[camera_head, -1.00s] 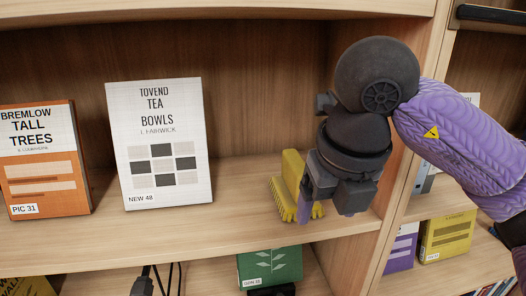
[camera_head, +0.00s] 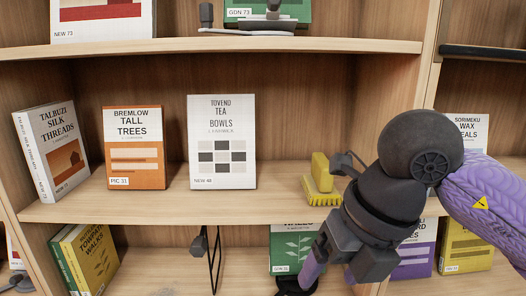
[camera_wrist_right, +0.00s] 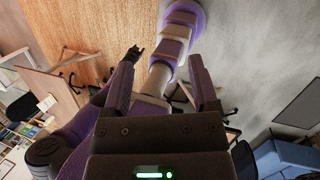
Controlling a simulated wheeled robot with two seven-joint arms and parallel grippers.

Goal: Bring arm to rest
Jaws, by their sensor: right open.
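My right arm comes in from the right in the head view, with a dark wrist and a purple sleeve. My right gripper (camera_head: 313,272) points down in front of the shelf's front edge. It holds nothing that I can see. In the right wrist view the two fingers of this gripper (camera_wrist_right: 163,75) stand apart with a clear gap. My left gripper does not show in the head view.
More books (camera_head: 95,255) and a wire stand (camera_head: 213,262) are below. Shelf dividers stand close to my arm.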

